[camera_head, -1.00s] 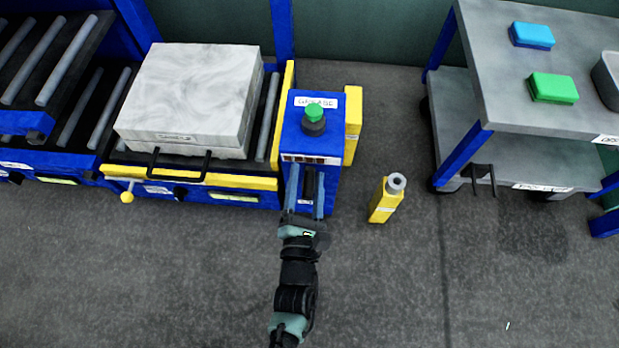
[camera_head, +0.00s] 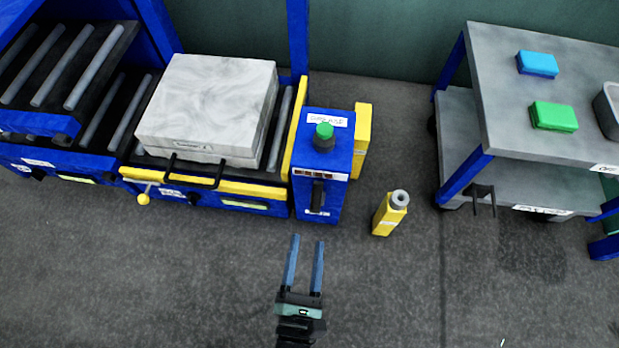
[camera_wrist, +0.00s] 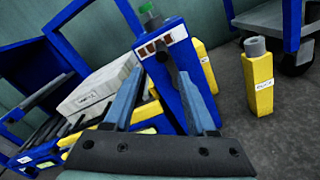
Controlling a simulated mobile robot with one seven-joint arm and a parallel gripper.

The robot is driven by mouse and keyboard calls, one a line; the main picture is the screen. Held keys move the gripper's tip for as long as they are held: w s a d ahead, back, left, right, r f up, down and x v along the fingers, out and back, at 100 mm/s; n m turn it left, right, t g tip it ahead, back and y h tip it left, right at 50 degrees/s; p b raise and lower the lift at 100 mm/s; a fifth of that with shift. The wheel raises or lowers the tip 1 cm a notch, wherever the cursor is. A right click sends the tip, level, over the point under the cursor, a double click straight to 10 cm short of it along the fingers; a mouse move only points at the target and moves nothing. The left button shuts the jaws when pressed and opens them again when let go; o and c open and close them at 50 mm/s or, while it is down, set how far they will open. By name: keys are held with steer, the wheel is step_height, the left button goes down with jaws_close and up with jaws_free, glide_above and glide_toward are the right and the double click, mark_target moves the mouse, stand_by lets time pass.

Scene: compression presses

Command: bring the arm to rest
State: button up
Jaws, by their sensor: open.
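My gripper (camera_head: 305,264) is open and empty, with its two blue fingers apart over the grey floor in the head view. It is in front of a blue control box (camera_head: 322,190) with a green knob on top and a dark lever on its front face, and apart from it. The wrist view shows my gripper (camera_wrist: 157,95) with the control box (camera_wrist: 172,65) beyond and partly between the fingers. My arm comes in from the bottom edge of the head view.
A pale mould block (camera_head: 207,105) sits on the roller bed left of the control box. A yellow bottle (camera_head: 388,214) stands on the floor to the right. A grey cart (camera_head: 490,120) holds a blue block (camera_head: 537,64) and a green block (camera_head: 553,116). The front floor is clear.

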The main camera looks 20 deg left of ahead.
steer(key=shift+s+d, duration=0.15)
steer(key=shift+s, duration=0.3)
